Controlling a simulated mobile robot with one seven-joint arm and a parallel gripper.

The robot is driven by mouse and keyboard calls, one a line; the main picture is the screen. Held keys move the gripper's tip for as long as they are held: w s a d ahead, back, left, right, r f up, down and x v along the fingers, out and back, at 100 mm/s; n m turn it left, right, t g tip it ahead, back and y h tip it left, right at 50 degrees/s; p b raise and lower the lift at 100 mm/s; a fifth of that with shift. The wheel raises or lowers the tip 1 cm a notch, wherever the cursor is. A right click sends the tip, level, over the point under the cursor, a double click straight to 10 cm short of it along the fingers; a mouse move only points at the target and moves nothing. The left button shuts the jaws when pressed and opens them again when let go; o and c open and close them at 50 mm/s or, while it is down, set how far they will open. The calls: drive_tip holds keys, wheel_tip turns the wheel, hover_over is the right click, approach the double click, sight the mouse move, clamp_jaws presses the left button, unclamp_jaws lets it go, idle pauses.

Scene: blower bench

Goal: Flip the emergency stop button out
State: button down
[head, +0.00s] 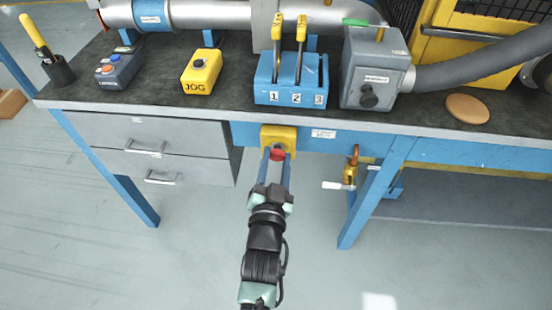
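The emergency stop is a red button (277,155) on a yellow box (279,134), mounted on the blue front rail under the bench top. My gripper (277,160) reaches up to it from below in the head view. Its two fingers are apart, one on the left and one on the right of the red button. The red fills most of the space between the fingertips. I cannot tell whether the fingers press on it or stand just clear. The fingers hide the sides of the button, and whether it is pushed in or out does not show.
Grey drawers (150,145) hang left of the button. On the bench top (215,108) stand a yellow JOG box (201,72) and a blue lever block (290,92). The floor in front is clear.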

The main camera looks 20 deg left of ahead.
drive_tip(key=shift+s, duration=0.45)
drive_tip(key=shift+c, duration=1.9)
unclamp_jaws()
drive_tip(key=shift+w, duration=0.1)
drive_tip(key=shift+s, duration=0.2)
drive_tip(key=shift+s, duration=0.45)
drive_tip(key=p+v, duration=0.2)
drive_tip(key=v, duration=0.9)
drive_tip(key=shift+s+d, duration=0.3)
drive_tip(key=shift+d, duration=0.05)
